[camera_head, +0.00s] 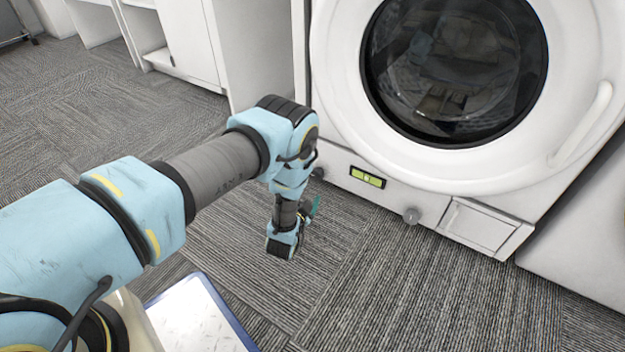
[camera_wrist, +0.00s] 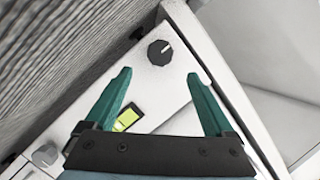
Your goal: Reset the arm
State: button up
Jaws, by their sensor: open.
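My light-blue arm reaches from the lower left of the head view toward the front of a white washing machine (camera_head: 345,60). My gripper (camera_wrist: 160,85) shows in the wrist view with its two teal fingers spread wide and nothing between them. In the head view the gripper end (camera_head: 313,207) is mostly hidden behind the wrist; only a bit of teal shows.
The machine's round door (camera_head: 455,70) is shut, with a white handle (camera_head: 583,125) at its right. A grey knob (camera_head: 411,215) and a small flap (camera_head: 480,228) sit low on its front. White cabinets (camera_head: 185,40) stand at the back left. Grey carpet (camera_head: 400,300) lies clear in front.

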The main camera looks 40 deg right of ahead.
jog(key=shift+v, duration=0.75)
